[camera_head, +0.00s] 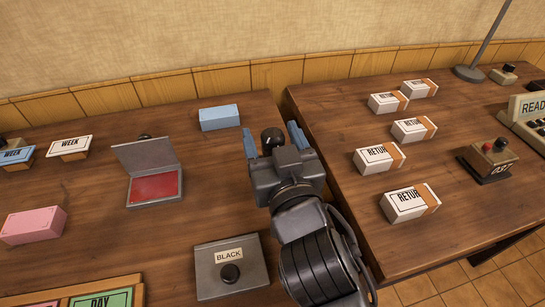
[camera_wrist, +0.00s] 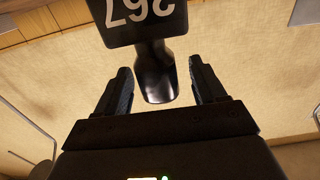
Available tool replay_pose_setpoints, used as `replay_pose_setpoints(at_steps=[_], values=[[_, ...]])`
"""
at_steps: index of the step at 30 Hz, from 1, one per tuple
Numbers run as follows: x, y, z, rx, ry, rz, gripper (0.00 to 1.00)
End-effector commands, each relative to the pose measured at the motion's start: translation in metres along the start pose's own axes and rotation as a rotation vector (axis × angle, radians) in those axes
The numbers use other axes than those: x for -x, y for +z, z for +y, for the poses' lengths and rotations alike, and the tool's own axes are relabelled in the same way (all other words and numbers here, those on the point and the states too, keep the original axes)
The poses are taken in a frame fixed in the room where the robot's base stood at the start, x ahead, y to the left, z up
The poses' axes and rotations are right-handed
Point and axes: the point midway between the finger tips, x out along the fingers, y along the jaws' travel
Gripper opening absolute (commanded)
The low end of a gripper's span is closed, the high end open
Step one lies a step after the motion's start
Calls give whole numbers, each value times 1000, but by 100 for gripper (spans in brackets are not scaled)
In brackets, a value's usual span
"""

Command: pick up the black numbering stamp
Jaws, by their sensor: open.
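The black numbering stamp shows in the wrist view as a dark block (camera_wrist: 142,22) with the upside-down number 267, and a glossy black handle (camera_wrist: 156,80) below it. The handle is between the two fingers of my gripper (camera_wrist: 160,72), with a gap visible on each side. In the head view the rounded black knob (camera_head: 272,137) stands between the blue fingertips of my gripper (camera_head: 273,141), near the back right edge of the left table. My gripper is open. The gripper body hides the stamp's lower part in the head view.
A blue box (camera_head: 219,117) lies left of my gripper. An open red ink pad (camera_head: 155,188) stands farther left. A grey case labelled BLACK (camera_head: 229,254) is at the front. The right table (camera_head: 330,150) holds several white boxes and another stamp (camera_head: 488,161).

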Motion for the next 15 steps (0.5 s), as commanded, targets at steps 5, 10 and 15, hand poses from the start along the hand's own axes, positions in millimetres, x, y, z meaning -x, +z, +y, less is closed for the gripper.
replay_pose_setpoints(at_steps=[5, 10, 15], values=[[-17, -2, 0, 0, 0, 2, 70], [-18, -1, 0, 0, 0, 1, 70], [-18, -1, 0, 0, 0, 1, 61]])
